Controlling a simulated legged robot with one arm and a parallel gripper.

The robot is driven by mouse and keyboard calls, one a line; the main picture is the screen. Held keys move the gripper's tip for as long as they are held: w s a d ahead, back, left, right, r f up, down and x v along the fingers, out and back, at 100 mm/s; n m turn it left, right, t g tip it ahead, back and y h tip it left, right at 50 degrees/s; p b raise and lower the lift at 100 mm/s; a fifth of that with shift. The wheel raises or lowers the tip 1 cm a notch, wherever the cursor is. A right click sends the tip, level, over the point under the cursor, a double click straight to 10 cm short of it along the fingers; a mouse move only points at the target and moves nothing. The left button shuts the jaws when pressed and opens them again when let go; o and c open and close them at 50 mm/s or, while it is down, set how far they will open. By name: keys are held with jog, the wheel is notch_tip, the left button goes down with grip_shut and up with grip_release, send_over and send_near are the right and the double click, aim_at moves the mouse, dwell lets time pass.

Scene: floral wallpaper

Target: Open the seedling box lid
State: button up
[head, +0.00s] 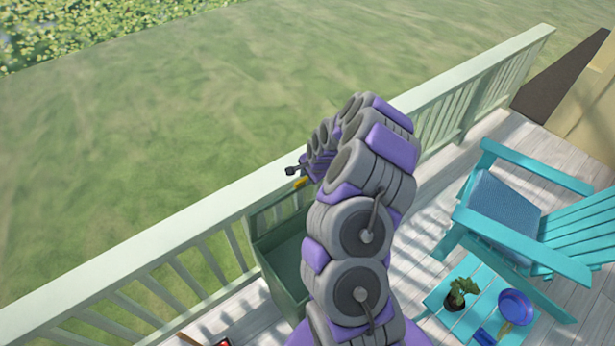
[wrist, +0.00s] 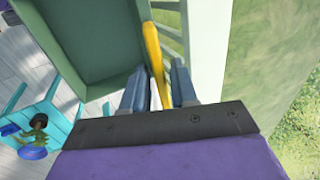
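The green seedling box (head: 283,262) stands against the railing, partly hidden behind my arm in the head view. Its hollow inside, with a rim, shows in the wrist view (wrist: 85,45). A green panel, seemingly the raised lid (head: 275,215), stands at the box's railing side. A yellow handle (wrist: 153,50) shows near its edge, and also in the head view (head: 300,182). My gripper (wrist: 157,70) has its two fingers apart, one on each side of the handle. Whether they touch it I cannot tell. In the head view my gripper (head: 293,170) is small, above the railing.
The pale green railing (head: 130,255) runs close beside the box. Grass lies beyond the railing.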

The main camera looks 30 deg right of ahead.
jog(key=shift+o, duration=0.8)
jog(key=shift+s, duration=0.1)
jog(key=shift+r, duration=0.2)
jog(key=shift+r, duration=0.3)
jog(key=b+v, duration=0.2)
jog(key=v, duration=1.4)
jog(key=shift+s, duration=0.15)
jog(key=shift+d+r, duration=0.1)
jog(key=shift+r, duration=0.05)
